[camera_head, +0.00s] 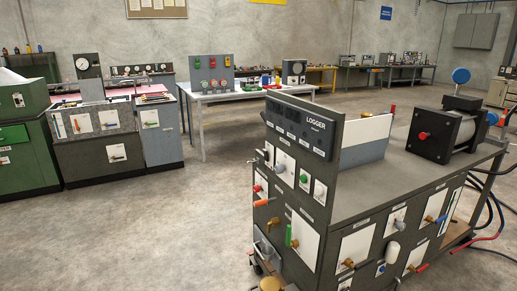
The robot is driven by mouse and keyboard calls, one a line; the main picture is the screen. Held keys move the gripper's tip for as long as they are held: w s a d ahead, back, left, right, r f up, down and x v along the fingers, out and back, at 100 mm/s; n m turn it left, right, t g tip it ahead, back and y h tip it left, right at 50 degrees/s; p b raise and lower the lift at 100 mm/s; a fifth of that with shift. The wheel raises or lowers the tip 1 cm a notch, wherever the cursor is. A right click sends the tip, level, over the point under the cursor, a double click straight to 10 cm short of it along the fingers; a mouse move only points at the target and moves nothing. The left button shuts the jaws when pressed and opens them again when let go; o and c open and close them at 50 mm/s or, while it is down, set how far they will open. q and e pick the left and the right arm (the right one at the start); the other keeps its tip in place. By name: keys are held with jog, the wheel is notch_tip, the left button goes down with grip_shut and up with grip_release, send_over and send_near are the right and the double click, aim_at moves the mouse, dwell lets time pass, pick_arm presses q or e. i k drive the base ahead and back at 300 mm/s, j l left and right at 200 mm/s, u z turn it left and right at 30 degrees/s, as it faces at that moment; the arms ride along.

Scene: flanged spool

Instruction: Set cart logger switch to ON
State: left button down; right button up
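The cart (375,190) stands at the right front, with a dark end panel facing me. A black box marked LOGGER (300,128) sits at the top of that panel. Below it are small white plates with controls: a light plate (285,165), a green knob (304,179) and a red knob (258,188). The small labels are too blurred to read, so I cannot tell which control is the logger switch or its setting. Neither of my grippers is in view.
A black machine with a red knob (424,135) stands on the cart top. Valves with colored handles line the cart's side, and hoses (492,215) hang at its right. Grey cabinets (100,140) and a white table (235,95) stand behind. The floor left of the cart is clear.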

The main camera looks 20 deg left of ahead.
aim_at(266, 153)
jog(key=i+j, duration=1.2)
jog(key=i, duration=0.2)
jog(key=i+l+z, duration=0.05)
